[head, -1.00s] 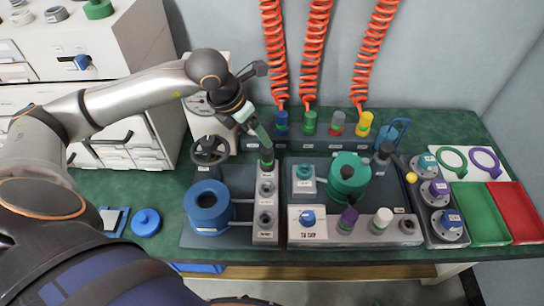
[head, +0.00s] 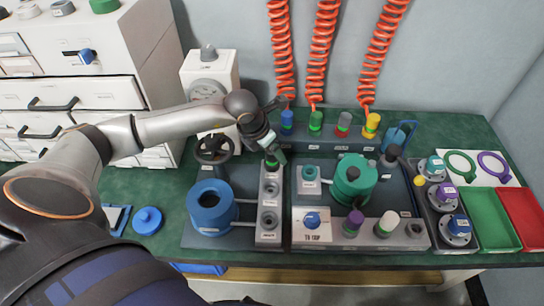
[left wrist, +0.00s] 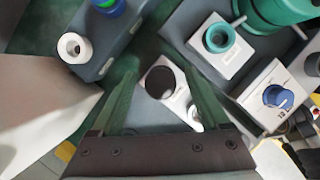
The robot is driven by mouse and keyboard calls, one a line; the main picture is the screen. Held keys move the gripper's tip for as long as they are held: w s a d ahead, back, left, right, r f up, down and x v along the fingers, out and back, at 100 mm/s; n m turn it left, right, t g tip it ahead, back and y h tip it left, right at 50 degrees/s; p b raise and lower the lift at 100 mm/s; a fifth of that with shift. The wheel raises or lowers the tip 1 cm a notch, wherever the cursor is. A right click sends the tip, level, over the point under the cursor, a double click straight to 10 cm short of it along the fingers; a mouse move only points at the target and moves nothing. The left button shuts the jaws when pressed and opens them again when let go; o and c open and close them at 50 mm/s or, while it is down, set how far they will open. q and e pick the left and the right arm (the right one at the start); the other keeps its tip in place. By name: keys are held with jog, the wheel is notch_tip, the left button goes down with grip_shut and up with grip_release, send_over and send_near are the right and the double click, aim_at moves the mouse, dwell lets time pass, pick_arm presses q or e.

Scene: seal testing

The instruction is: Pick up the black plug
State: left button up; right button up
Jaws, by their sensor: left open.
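The black plug (head: 272,161), with a green band, stands upright in the top socket of a narrow grey block (head: 269,205). In the left wrist view its round dark top (left wrist: 160,82) lies between my two fingers. My left gripper (head: 274,151) is open, just above and beside the plug, and partly covers it in the head view. In the left wrist view the open gripper (left wrist: 163,95) has one green finger on each side of the plug. I cannot tell whether either finger touches it. My right gripper is not in view.
A black handwheel (head: 213,150) and a blue ring-shaped part (head: 211,207) stand left of the block. A teal fitting (head: 310,175) and a green cylinder (head: 354,180) stand to its right. A rack with coloured plugs (head: 316,122) is behind.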

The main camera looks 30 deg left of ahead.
pick_arm(q)
grip_shut()
dwell(0.7)
